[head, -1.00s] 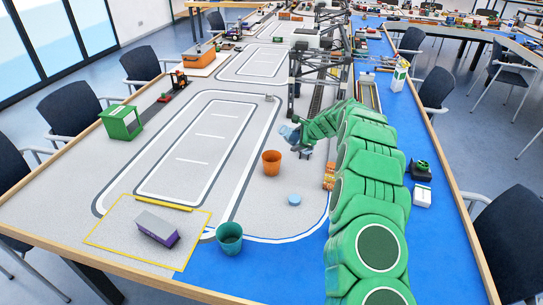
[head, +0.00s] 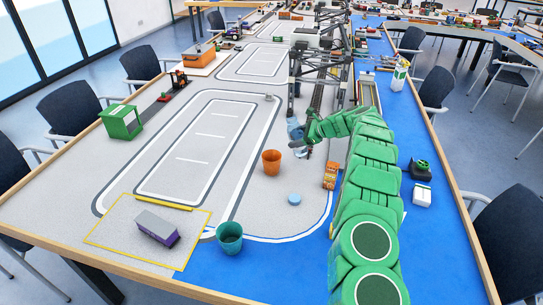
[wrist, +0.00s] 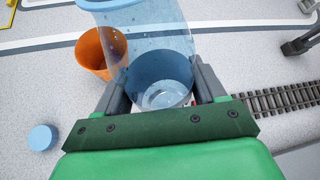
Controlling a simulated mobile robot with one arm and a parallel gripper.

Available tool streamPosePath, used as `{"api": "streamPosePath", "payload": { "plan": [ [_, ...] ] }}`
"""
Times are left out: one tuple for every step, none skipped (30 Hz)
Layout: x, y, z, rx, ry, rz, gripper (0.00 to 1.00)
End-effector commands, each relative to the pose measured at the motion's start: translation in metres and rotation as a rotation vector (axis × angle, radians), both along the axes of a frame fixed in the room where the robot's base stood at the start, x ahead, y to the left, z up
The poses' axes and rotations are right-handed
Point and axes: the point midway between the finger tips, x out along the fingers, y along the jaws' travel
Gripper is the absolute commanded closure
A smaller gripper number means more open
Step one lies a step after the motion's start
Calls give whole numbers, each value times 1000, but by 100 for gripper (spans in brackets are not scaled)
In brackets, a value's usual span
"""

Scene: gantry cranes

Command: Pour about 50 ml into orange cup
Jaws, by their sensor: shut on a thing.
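My gripper (wrist: 162,88) is shut on a clear bluish vessel (wrist: 160,42), with one finger on each side of it. Small drops or bubbles show on its wall; I cannot tell how much liquid it holds. In the head view the vessel (head: 296,132) looks near upright, just behind and right of the orange cup (head: 271,162). The orange cup stands upright on the grey mat. It shows in the wrist view (wrist: 90,52) at left, partly covered by the vessel. No stream is visible, and the cup's contents cannot be made out.
A blue disc (head: 294,199) lies in front of the orange cup. A teal cup (head: 229,238) stands nearer the front edge. An orange toy vehicle (head: 330,175) sits close to my arm. A grey gantry crane (head: 325,65) stands behind my gripper. Open mat lies left of the cup.

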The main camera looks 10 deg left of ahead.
Motion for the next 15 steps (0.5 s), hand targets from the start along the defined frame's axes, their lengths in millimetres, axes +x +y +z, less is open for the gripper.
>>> {"api": "streamPosePath", "payload": {
  "plan": [
    [0,-1,-1,14,12,0,69],
    [0,-1,-1,23,20,1,69],
    [0,-1,-2,35,33,1,69],
    [0,-1,-2,45,42,1,69],
    [0,-1,-2,55,49,0,69],
    [0,-1,-3,67,62,0,69],
    [0,-1,-3,78,70,0,69],
    [0,-1,-2,87,78,0,69],
    [0,-1,-2,100,90,1,69],
    [0,-1,-3,108,97,2,69],
    [-1,0,-5,114,102,2,69],
    [-1,0,-7,122,111,2,69],
    [-1,0,-8,129,115,1,69],
    [-1,0,-10,135,120,2,69],
    [-1,0,-12,143,128,1,69]
  ]
}}
